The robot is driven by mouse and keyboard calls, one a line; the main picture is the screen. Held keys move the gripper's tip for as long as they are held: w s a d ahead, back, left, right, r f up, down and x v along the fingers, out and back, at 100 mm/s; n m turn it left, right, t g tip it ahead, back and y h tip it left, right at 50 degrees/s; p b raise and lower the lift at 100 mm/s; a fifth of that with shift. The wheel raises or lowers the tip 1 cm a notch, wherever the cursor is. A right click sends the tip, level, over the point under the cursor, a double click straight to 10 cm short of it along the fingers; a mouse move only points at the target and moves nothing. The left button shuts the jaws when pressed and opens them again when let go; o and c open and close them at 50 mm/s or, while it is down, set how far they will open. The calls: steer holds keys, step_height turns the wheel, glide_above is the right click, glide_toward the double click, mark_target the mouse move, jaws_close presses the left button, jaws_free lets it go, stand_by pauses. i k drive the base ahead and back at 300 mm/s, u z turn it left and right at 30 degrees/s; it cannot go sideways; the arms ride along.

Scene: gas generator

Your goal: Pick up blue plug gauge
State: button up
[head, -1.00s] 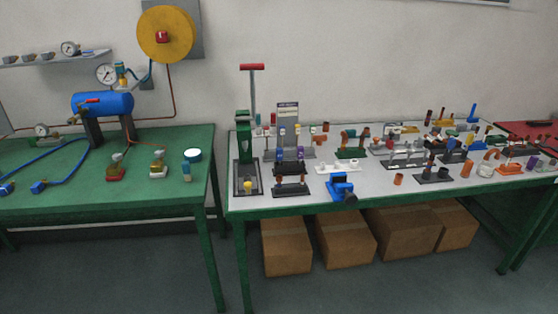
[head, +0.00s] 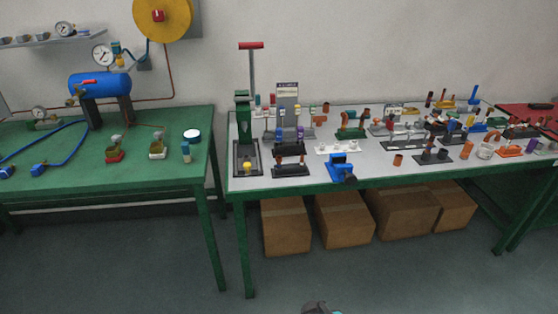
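Several small blue parts stand on the grey-topped bench, too small for me to tell which is the blue plug gauge. One blue-topped piece (head: 279,134) stands by the upright sign board, among small coloured pieces. A taller upright blue part (head: 473,95) stands at the back right of the bench. I cannot make out my gripper. Only a small grey rounded part shows at the bottom edge of the head view, likely of my own arm, and no fingers are visible. Nothing is seen touching the blue parts.
The grey bench (head: 350,180) is crowded with fixtures. A green press (head: 243,130) with a red handle and a blue vise (head: 341,168) stand along its left part. A green table (head: 60,165) with a blue tank stands left. Cardboard boxes (head: 345,220) sit below; the floor in front is clear.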

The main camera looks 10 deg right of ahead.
mark_target(278, 130)
steer(key=u, duration=1.15)
steer(key=k, duration=0.1)
steer(key=z, duration=2.75)
steer(key=i, duration=1.1)
steer(key=u, duration=0.6)
